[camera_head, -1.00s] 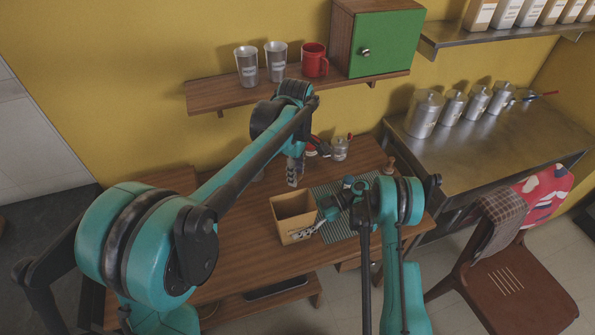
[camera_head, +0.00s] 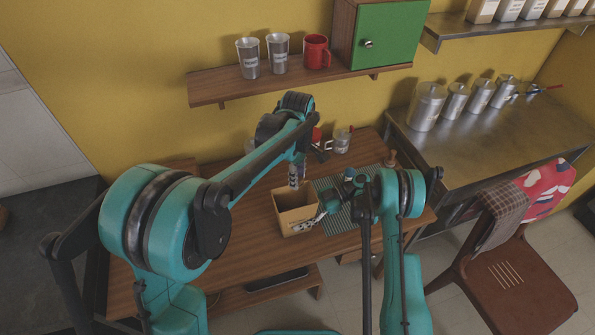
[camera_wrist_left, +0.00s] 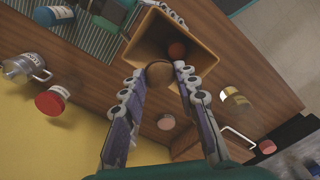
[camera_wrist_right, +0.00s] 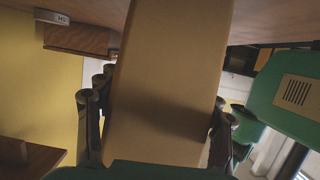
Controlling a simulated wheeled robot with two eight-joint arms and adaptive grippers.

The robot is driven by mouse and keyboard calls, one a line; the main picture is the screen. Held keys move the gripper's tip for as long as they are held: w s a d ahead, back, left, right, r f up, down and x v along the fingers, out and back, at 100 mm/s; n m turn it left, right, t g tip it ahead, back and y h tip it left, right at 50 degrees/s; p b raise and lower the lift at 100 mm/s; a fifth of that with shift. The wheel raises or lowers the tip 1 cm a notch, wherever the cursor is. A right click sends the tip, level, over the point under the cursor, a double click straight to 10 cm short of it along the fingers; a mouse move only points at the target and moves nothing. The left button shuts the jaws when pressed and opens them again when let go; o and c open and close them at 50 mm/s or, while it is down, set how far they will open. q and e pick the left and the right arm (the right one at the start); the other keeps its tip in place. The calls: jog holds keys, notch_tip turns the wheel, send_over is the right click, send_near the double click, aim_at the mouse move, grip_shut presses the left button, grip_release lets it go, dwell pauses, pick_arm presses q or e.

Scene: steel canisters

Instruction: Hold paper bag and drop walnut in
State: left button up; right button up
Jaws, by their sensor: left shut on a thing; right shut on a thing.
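The tan paper bag (camera_head: 297,222) stands open-topped on the wooden table. My right gripper (camera_head: 322,211) is shut on its right side; in the right wrist view the bag (camera_wrist_right: 168,80) fills the space between the fingers. My left gripper (camera_head: 294,185) is at the bag's back rim, pointing down. In the left wrist view the round brown walnut (camera_wrist_left: 159,72) is between the left fingertips, in front of the bag's mouth. The walnut is hidden in the head view.
A striped mat (camera_head: 340,215) lies right of the bag. A glass jug (camera_wrist_left: 25,67), a red-lidded jar (camera_wrist_left: 52,102) and a blue-lidded jar (camera_wrist_left: 55,15) stand nearby. A shelf (camera_head: 300,82) with cups hangs behind. Bare table lies left of the bag.

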pick_arm(q)
jog(key=shift+f, duration=1.05)
jog(key=o, duration=0.8)
jog(key=shift+o, duration=0.2)
notch_tip(320, 180, up, 12)
